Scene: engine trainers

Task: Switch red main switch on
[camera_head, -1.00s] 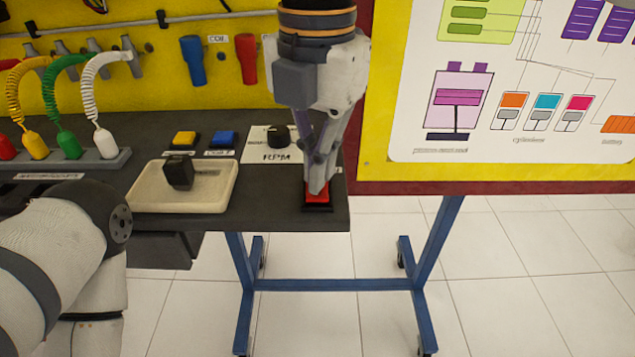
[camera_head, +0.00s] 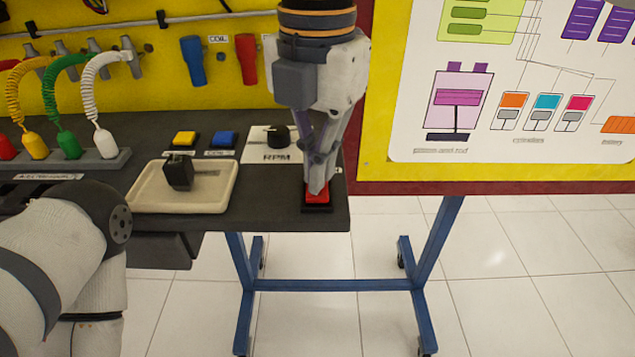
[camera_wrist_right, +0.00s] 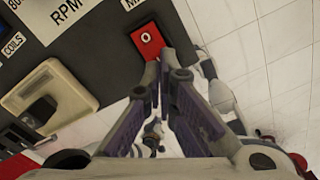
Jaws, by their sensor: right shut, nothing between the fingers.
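The red main switch (camera_head: 317,197) is a red rocker in a black frame at the right front corner of the dark bench top. In the right wrist view the red switch (camera_wrist_right: 147,41) shows a white round mark on its far part. My right gripper (camera_head: 317,188) points down with its fingertips shut and empty, at the red switch and covering part of it. In the wrist view the fingertips (camera_wrist_right: 162,62) meet at the switch's near edge; whether they press on it I cannot tell. My left arm shows at the lower left, but its gripper is not in view.
The RPM panel with a black knob (camera_head: 278,136) is just behind the switch. A cream tray (camera_head: 222,203) with a black block (camera_head: 179,172) lies to the left. Yellow (camera_head: 184,138) and blue (camera_head: 223,138) buttons stand behind it. Open floor is right of the bench.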

